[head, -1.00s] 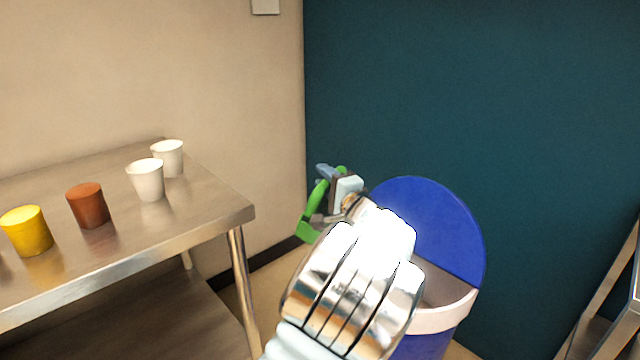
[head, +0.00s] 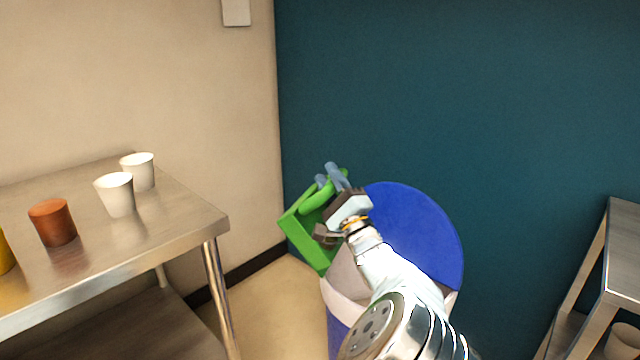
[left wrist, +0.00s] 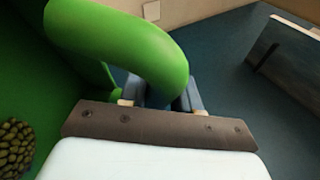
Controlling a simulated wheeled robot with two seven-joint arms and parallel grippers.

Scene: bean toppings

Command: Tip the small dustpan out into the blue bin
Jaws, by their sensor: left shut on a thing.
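The small green dustpan (head: 303,238) is held up at the left rim of the blue bin (head: 425,235), tilted in the head view. My left gripper (head: 330,180) is shut on its looped handle, which also shows in the left wrist view (left wrist: 135,40). A heap of dark beans (left wrist: 14,148) lies in the pan in the left wrist view. The bin has a raised blue lid and a pale rim, partly hidden behind my left arm. I cannot tell how much of the pan is over the opening. My right gripper is not in view.
A steel table (head: 180,225) at left carries two white cups (head: 117,195), a brown cup (head: 53,222) and a yellow one at the picture's edge. Another steel stand (head: 622,250) is at right. A dark teal wall stands close behind the bin.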

